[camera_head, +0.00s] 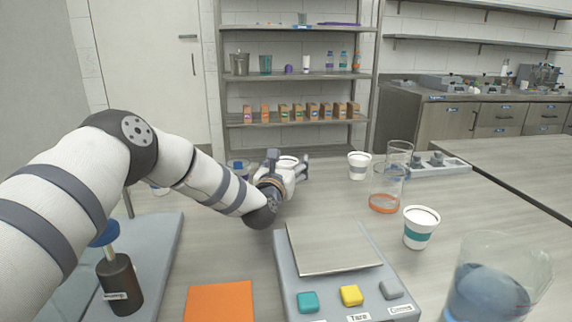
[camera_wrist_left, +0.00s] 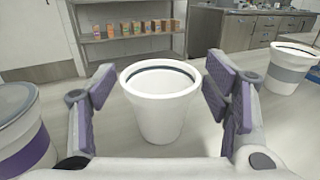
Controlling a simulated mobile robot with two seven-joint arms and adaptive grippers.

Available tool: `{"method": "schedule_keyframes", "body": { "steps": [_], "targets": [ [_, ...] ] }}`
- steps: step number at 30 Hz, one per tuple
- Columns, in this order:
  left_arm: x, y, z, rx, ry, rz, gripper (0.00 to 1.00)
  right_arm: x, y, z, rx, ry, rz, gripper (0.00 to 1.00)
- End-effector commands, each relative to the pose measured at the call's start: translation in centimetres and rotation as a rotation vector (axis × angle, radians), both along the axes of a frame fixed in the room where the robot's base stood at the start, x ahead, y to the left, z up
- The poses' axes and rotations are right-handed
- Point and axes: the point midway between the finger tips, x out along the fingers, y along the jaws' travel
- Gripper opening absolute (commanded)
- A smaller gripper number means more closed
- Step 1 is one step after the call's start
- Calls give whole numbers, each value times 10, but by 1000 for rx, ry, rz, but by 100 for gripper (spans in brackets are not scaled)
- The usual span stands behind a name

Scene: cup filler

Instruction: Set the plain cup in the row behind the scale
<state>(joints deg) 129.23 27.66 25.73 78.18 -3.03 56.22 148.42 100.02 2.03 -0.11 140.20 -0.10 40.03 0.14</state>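The plain white cup (camera_wrist_left: 160,108) stands upright on the table in the left wrist view, between the fingers of my left gripper (camera_wrist_left: 160,95). Gaps show between the cup and the finger pads on both sides, so the gripper is open. In the head view, my left gripper (camera_head: 285,178) is behind the scale (camera_head: 297,290) and mostly hides the plain cup, whose rim (camera_head: 288,159) shows. A purple-banded cup (camera_wrist_left: 25,150) stands to its left and a grey-banded cup (camera_wrist_left: 290,68) to its right. My right gripper is not in view.
A teal-banded cup (camera_head: 421,230) and an orange-bottomed glass (camera_head: 385,190) stand right of the scale. A large jar of blue contents (camera_head: 490,290) is at front right. An orange mat (camera_head: 219,300) and a dark bottle (camera_head: 120,285) are at front left. Shelves (camera_head: 300,75) stand behind.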

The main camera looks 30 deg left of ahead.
Motion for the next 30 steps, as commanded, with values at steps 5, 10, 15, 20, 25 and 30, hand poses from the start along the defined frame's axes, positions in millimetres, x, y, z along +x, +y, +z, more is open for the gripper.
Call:
{"method": "schedule_keyframes", "body": {
  "steps": [5, 10, 15, 20, 25, 30],
  "targets": [
    [0, 0, 9, 1, -5, 0, 70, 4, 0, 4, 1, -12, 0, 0],
    [-35, -8, 9, -3, -3, 0, 70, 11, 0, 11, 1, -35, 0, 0],
    [-64, -17, 7, -2, -3, -1, 70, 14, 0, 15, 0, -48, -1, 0],
    [-73, -19, 5, 0, -1, 1, 70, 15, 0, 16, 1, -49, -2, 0],
    [-73, -19, 4, 0, 0, 0, 70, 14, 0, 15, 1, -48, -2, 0],
    [-73, -19, 4, 0, 0, 0, 70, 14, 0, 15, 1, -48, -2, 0]
  ]
}}
